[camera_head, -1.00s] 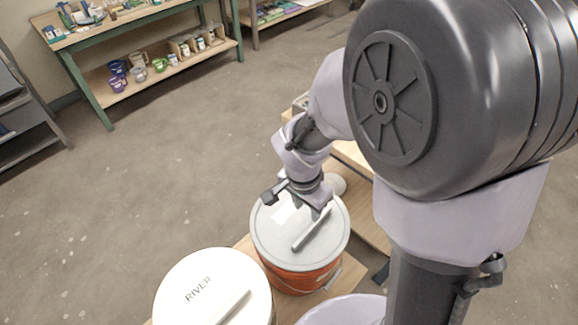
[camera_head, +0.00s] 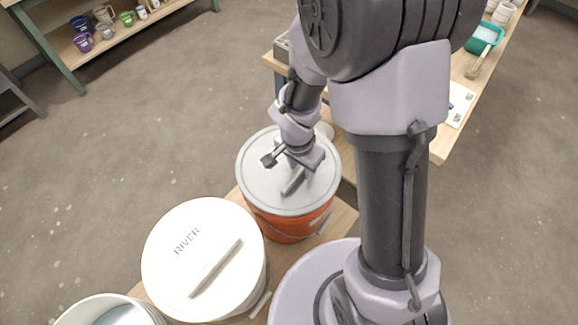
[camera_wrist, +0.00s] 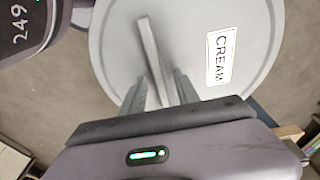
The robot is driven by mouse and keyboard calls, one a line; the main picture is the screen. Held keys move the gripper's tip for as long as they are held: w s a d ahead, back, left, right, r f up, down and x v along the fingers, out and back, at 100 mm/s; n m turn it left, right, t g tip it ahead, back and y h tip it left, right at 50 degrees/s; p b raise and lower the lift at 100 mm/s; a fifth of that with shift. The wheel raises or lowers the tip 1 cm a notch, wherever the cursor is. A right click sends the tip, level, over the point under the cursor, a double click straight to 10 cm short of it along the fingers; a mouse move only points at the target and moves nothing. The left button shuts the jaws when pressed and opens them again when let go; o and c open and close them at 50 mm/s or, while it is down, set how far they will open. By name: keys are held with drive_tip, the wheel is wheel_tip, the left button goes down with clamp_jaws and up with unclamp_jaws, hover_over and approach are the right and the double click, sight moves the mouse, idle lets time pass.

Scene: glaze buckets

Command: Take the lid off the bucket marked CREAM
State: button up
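The CREAM bucket (camera_head: 287,226) is orange with a grey lid (camera_head: 262,190) seated on its top. A straight bar handle (camera_head: 292,184) stands on the lid. In the wrist view, the lid (camera_wrist: 112,45) bears a white label reading CREAM (camera_wrist: 221,57). My gripper (camera_wrist: 160,82) is open, with one finger on each side of the bar handle (camera_wrist: 150,45) near its close end. I cannot tell whether either finger touches it. In the head view, my gripper (camera_head: 305,170) is low over the lid, hiding part of the handle.
An open white bucket (camera_head: 112,312) is at bottom left. A wooden table (camera_head: 452,140) stands behind my arm. Shelves with mugs (camera_head: 84,40) are at top left.

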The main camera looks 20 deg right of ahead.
drive_tip(key=shift+f+b, duration=0.2)
drive_tip(key=shift+b, duration=0.2)
clamp_jaws()
idle(1.4)
